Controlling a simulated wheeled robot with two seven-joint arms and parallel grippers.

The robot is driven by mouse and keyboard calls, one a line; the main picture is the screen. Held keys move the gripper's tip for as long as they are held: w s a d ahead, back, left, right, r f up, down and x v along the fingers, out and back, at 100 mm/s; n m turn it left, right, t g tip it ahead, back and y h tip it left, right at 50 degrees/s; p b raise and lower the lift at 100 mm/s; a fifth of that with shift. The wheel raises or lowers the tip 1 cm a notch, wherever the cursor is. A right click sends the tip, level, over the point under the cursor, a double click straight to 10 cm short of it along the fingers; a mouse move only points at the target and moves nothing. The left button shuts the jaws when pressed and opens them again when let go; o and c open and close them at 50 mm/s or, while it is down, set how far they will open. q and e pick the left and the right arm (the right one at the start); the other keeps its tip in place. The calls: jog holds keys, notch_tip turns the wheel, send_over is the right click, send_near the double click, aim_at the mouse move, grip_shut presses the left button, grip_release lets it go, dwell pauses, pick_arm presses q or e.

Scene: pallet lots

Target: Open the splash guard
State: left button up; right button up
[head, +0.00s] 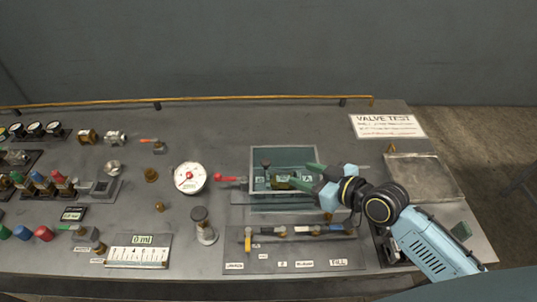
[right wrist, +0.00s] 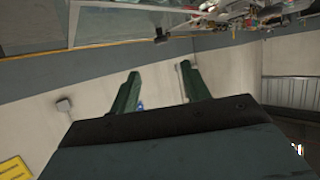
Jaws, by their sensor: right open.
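The splash guard appears to be the clear, teal-tinted panel with a pale frame (head: 284,153) in the middle of the bench, around a small brass-green valve fixture. Whether it is shut or partly raised I cannot tell. My right gripper (head: 301,177) reaches in from the right at the guard's right side, its green fingers apart and overlapping the frame in the head view; contact cannot be told. In the right wrist view my right gripper (right wrist: 158,85) is open with nothing between its fingers. My left gripper is not in view.
A red-handled lever (head: 229,179) and a round gauge (head: 189,177) sit left of the guard. A row of small valves (head: 300,232) lies in front. A "VALVE TEST" sign (head: 387,126) lies behind at the right, near a bare metal plate (head: 425,176).

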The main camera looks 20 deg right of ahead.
aim_at(269, 163)
jog(key=x, duration=0.4)
jog(key=shift+w+a+f, duration=0.15)
jog(key=shift+w+a, duration=0.15)
jog(key=x, duration=0.6)
jog(key=shift+w+f, duration=0.15)
jog(key=shift+w+a+f, duration=0.1)
jog(key=shift+w+a, duration=0.1)
jog(key=shift+w, duration=0.15)
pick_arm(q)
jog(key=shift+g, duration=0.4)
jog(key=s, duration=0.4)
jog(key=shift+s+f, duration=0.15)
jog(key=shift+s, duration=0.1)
pick_arm(e)
jog(key=shift+f, duration=0.1)
grip_shut()
